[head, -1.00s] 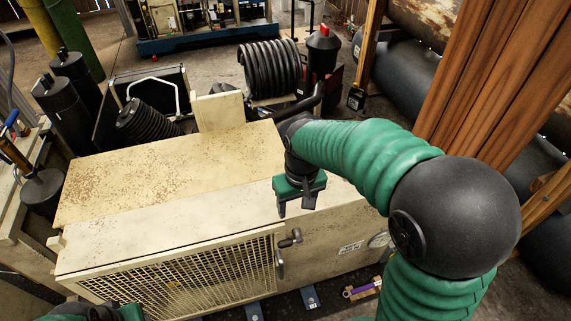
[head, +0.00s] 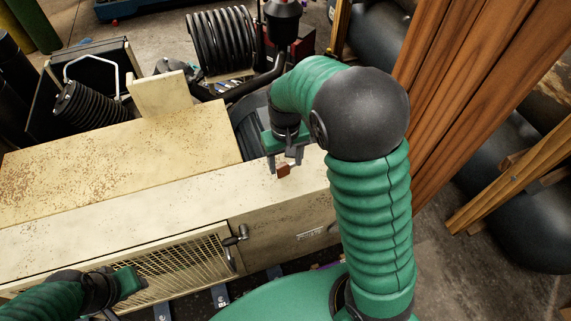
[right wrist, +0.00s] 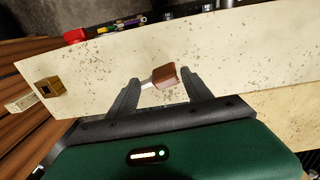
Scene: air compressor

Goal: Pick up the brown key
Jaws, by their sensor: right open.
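The brown key (head: 283,170) shows at the fingertips of my right gripper (head: 285,161), over the cream top of the compressor housing. In the right wrist view the key (right wrist: 165,76) has a brown block-shaped head and a short pale metal shaft. It lies between the two spread fingers of my right gripper (right wrist: 158,92), nearer the right finger. The fingers are open around it. Whether either finger touches it, I cannot tell. My left gripper (head: 137,281) is at the lower left, in front of the mesh grille; its fingers are not clear.
The cream compressor housing (head: 120,200) fills the left and middle, with a dark handle (head: 236,240) on its front. A small brass-brown block (right wrist: 50,87) sits on the surface in the right wrist view. Wooden planks (head: 480,90) stand at the right.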

